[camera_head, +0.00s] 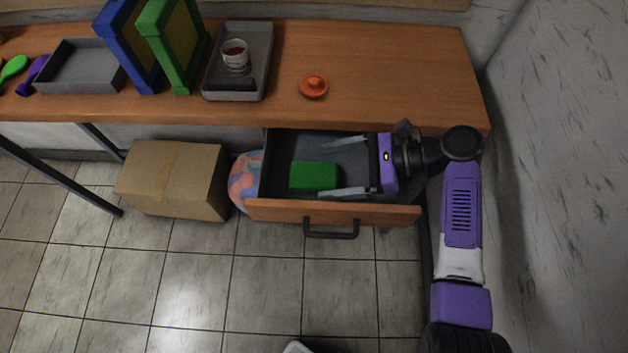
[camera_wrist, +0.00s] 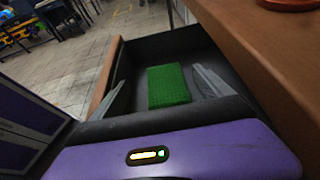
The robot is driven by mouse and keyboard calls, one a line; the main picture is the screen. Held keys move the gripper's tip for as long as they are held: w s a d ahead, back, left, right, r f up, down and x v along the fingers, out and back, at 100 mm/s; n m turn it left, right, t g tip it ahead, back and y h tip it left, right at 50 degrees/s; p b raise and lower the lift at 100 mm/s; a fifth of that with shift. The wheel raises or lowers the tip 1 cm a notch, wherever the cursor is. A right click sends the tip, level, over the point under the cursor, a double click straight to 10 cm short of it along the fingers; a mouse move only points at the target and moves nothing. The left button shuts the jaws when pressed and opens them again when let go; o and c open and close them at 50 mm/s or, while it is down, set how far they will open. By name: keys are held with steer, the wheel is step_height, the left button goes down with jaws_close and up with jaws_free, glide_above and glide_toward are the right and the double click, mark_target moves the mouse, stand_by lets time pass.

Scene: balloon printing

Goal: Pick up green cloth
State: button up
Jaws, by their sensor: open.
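The green cloth (camera_head: 314,176) is a small folded block lying in the open drawer (camera_head: 275,211) under the table. My gripper (camera_head: 343,167) is open and reaches into the drawer from the right, its two fingers apart and pointing at the cloth. In the head view the fingertips are close to the right side of the cloth. In the wrist view the cloth (camera_wrist: 168,86) lies between the lines of the two fingers, with a finger on each side. I cannot tell whether either finger touches it.
The wooden table (camera_head: 400,70) overhangs the drawer's back. On it are an orange lid (camera_head: 313,87), a grey tray (camera_head: 264,40) with a cup (camera_head: 235,56), and green (camera_head: 155,40) and blue (camera_head: 115,30) frames. A cardboard box (camera_head: 175,178) stands left of the drawer. A wall (camera_head: 570,150) is close on the right.

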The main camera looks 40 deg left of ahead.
mark_target(293, 173)
steer(key=shift+x, duration=1.2)
steer(key=x, duration=0.5)
steer(key=shift+w+a, duration=0.1)
steer(key=shift+a, duration=0.35)
steer(key=c, duration=1.4)
